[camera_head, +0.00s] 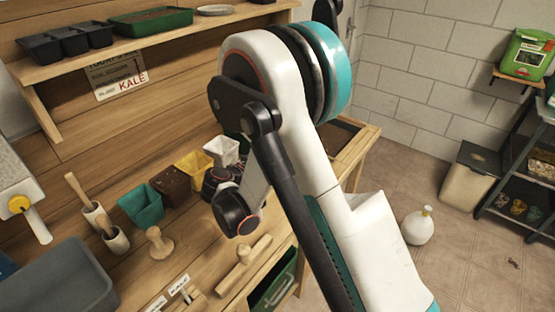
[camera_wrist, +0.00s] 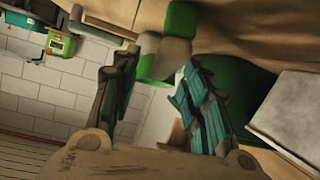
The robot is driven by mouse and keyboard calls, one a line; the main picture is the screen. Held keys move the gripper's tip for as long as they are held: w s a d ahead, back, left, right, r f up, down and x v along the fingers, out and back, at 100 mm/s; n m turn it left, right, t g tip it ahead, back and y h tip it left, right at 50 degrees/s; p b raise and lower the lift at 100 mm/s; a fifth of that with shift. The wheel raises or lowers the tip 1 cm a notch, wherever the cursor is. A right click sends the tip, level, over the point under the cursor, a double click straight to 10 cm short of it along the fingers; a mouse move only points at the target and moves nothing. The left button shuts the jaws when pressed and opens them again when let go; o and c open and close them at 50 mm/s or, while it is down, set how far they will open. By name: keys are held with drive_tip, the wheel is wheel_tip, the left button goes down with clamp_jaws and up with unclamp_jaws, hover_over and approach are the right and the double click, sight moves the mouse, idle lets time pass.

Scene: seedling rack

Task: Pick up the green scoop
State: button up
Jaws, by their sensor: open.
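In the wrist view my gripper (camera_wrist: 158,68) is open, with one finger on each side of the picture's middle. A green and grey piece (camera_wrist: 160,67) shows between and beyond the fingertips; it may be the green scoop, but its shape is not clear. I cannot tell whether the fingers touch it. A larger green surface (camera_wrist: 238,88) lies behind the right finger, partly hidden by it. In the head view my arm covers the middle of the bench, and I cannot make out the scoop or my fingertips there.
The wooden bench holds a green pot (camera_head: 141,207), a brown pot (camera_head: 171,186), a yellow pot (camera_head: 194,170), a wooden tamper (camera_head: 160,243) and a grey tub (camera_head: 62,285). A shelf with trays (camera_head: 150,22) runs above. A white bottle (camera_head: 418,226) stands on the open floor at right.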

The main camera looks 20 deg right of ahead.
drive_tip(key=shift+x, duration=1)
clamp_jaws()
